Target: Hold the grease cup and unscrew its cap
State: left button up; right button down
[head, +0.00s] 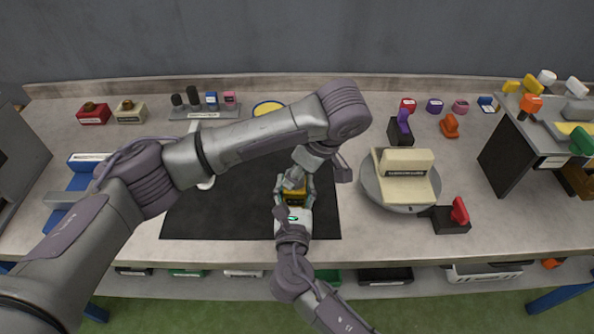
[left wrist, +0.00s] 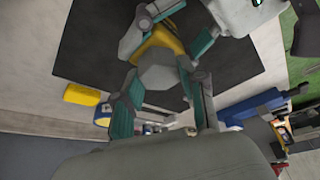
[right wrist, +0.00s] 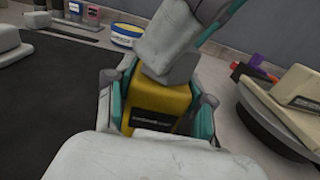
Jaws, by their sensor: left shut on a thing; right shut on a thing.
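The grease cup has a yellow body (head: 295,197) with a black label, over the black mat (head: 230,205). My right gripper (head: 294,203) is shut on the body; the right wrist view shows its teal pads on both sides of the yellow body (right wrist: 160,104). The grey cap (left wrist: 166,74) lies between the teal pads of my left gripper (left wrist: 165,88), which is shut on it. In the left wrist view the yellow body (left wrist: 160,43) shows just beyond the cap. I cannot tell whether the cap is still threaded on.
To the right stands a round turntable (head: 402,207) bearing a cream block (head: 405,172). A yellow-topped tin (head: 268,107) is behind the mat, near a rack (head: 205,112) of small items. A dark block with a red top (head: 459,211) sits at the front right.

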pick_arm(q)
jog(key=o, duration=1.2)
jog(key=shift+o, duration=0.7)
jog(key=shift+r, duration=2)
